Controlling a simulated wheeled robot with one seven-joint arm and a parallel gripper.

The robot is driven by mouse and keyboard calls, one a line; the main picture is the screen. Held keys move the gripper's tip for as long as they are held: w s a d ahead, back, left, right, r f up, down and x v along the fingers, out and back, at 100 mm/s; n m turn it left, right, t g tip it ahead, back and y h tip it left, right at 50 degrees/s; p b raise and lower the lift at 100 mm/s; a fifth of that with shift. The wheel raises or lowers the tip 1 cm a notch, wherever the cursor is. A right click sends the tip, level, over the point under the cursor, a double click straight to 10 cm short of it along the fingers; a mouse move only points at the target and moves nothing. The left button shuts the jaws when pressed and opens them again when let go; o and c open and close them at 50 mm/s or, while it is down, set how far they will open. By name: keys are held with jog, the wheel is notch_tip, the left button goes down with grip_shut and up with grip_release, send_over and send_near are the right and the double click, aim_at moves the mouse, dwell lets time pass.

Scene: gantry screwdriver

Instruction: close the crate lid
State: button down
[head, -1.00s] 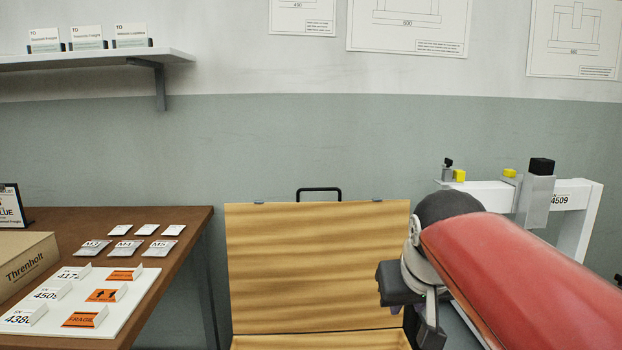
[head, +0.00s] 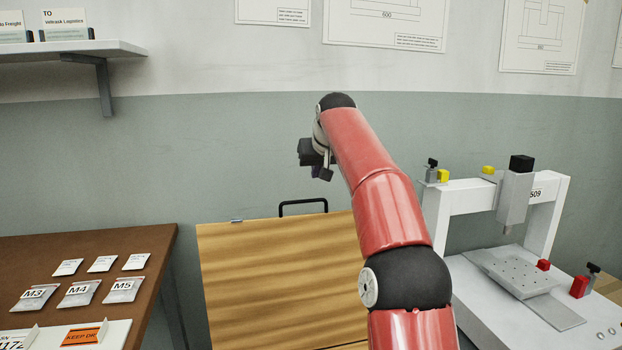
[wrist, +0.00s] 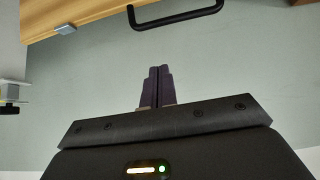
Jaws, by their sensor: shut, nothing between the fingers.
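The crate lid (head: 270,270) is a light wooden panel standing open and upright, with a black handle (head: 303,207) on its top edge. In the wrist view the lid's edge (wrist: 95,16) and the black handle (wrist: 176,18) show at the top of the picture. My gripper (head: 318,172) is in the air above the lid's top edge, close to the handle in the head view. Its fingers (wrist: 157,72) are pressed together and empty, apart from the handle. My red arm covers the lid's right part. The crate's body is mostly out of view.
A brown table (head: 90,260) with labelled packets (head: 78,293) stands at left. A white gantry (head: 470,195) with a metal plate (head: 520,285) stands at right. A shelf (head: 75,50) is on the wall at upper left.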

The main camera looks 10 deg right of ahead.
jog(key=shift+w+f, duration=0.3)
jog(key=shift+f, duration=0.8)
jog(key=shift+w+f, duration=0.3)
jog(key=shift+f, duration=0.85)
jog(key=shift+w+f, duration=0.3)
jog(key=shift+f, duration=0.8)
jog(key=shift+b, duration=0.4)
